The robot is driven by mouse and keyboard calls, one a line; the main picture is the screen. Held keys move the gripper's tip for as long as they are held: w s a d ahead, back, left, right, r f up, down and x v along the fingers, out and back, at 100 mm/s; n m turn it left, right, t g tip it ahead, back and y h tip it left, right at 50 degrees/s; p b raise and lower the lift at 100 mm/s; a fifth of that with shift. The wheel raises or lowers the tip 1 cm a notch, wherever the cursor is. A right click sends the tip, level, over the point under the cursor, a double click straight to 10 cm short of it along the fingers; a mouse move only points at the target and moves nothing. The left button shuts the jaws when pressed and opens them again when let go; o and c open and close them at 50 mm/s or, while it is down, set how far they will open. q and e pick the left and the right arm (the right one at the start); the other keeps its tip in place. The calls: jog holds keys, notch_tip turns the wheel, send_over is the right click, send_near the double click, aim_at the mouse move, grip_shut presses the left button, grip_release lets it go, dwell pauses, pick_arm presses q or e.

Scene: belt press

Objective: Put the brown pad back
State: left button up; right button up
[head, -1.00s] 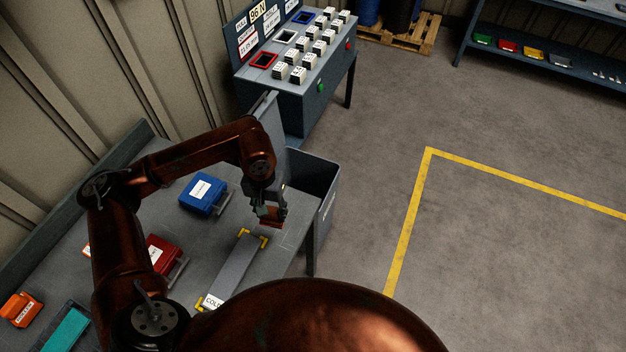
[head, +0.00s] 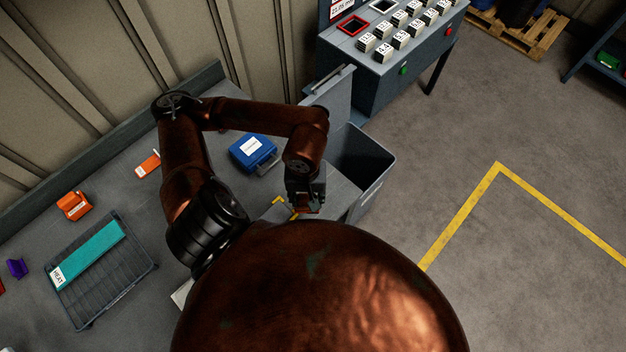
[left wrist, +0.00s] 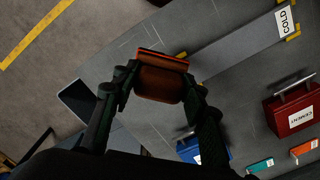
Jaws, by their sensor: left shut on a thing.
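The brown pad (left wrist: 160,84) is a small block with an orange-red edge, held between the fingers of my left gripper (left wrist: 158,80) in the left wrist view. In the head view my left gripper (head: 306,194) hangs over the right end of the bench, and only a reddish bit of the pad (head: 307,209) shows. The gripper is shut on the pad. Beyond it lies a long grey bar (left wrist: 235,50) labelled COLD, with yellow corner brackets at its ends. I cannot tell the pad's height above the bench. My right gripper is not in view.
A blue case (head: 253,151) stands on the bench, left of the gripper. A red case (left wrist: 293,108) shows in the wrist view. A grey bin (head: 376,165) stands off the bench's right end. A teal HEAT bar (head: 90,252) lies on a wire rack (head: 125,282). Open floor lies right.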

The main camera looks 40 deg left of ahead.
pick_arm(q)
jog(key=shift+a, duration=0.25)
jog(key=w+a+f+p, duration=0.1)
jog(key=w+a+f, duration=0.1)
jog(key=w+f, duration=0.1)
jog(key=w+a+f+p, duration=0.1)
jog(key=w+a+f, duration=0.1)
jog(key=w+f, duration=0.1)
jog(key=w+a+f+p, duration=0.1)
jog(key=w+a+f, duration=0.1)
jog(key=w, duration=0.3)
jog(key=shift+a+f, duration=0.15)
jog(key=shift+f, duration=0.55)
jog(key=f, duration=0.1)
jog(key=f+p, duration=0.1)
jog(key=f, duration=0.1)
jog(key=shift+w+a, duration=0.1)
jog(key=shift+w, duration=0.1)
jog(key=shift+f, duration=0.2)
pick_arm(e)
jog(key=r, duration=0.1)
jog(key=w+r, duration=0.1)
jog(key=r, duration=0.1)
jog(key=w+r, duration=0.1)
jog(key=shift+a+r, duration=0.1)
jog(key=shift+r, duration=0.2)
pick_arm(q)
jog(key=shift+f, duration=0.1)
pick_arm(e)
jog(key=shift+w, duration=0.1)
